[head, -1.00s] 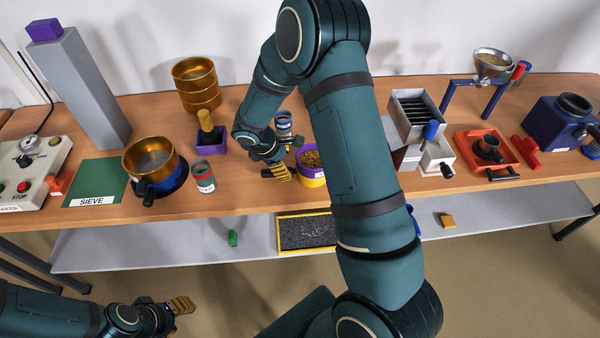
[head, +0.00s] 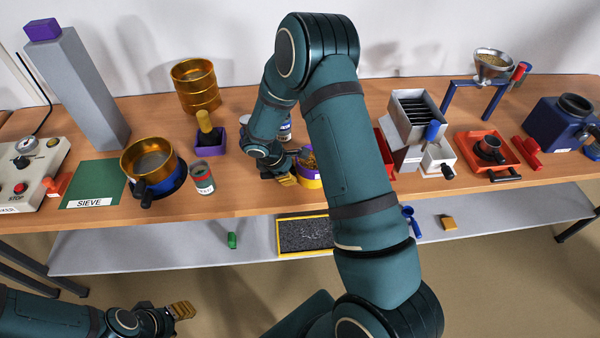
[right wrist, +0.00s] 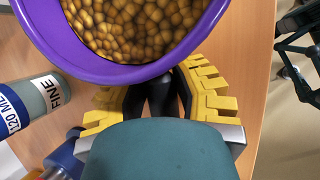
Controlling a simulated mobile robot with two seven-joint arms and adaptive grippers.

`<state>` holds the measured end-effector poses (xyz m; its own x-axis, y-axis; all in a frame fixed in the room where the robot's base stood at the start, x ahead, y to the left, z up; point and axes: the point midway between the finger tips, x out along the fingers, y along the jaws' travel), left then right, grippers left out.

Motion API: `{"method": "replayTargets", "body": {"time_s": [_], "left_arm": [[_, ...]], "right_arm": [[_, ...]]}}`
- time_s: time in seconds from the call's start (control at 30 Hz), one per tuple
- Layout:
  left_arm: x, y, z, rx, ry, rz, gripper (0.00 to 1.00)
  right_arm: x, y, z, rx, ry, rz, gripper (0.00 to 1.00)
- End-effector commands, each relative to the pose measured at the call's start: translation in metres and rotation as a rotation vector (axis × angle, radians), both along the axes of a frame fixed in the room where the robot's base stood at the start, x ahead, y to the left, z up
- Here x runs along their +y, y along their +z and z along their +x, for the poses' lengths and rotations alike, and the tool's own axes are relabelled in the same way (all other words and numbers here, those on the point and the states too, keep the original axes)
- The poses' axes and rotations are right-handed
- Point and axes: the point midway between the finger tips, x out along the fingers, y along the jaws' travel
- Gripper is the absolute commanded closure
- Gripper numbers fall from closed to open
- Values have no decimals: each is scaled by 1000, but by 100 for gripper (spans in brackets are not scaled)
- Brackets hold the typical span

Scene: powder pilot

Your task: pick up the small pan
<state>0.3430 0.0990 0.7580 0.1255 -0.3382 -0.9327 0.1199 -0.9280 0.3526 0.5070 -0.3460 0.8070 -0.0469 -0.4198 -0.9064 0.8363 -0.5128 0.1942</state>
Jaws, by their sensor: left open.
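My left gripper (head: 182,310) is open and empty, low in front of the bench.
A jar marked FINE (right wrist: 35,105) stands close left in the wrist view. The grey lower shelf (head: 170,250) holds a black mat (head: 300,233).

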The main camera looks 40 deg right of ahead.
Motion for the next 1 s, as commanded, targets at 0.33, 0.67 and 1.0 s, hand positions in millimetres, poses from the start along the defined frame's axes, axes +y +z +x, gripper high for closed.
{"method": "replayTargets", "body": {"time_s": [0.33,0.67,1.0], "left_arm": [[0,0,0,0,0,0,53],[0,9,1,-3,3,0,53],[1,20,5,-11,10,3,53]], "right_arm": [[0,0,0,-1,0,1,100],[0,40,1,-5,-1,-1,100],[0,93,1,-4,0,-1,100]]}}
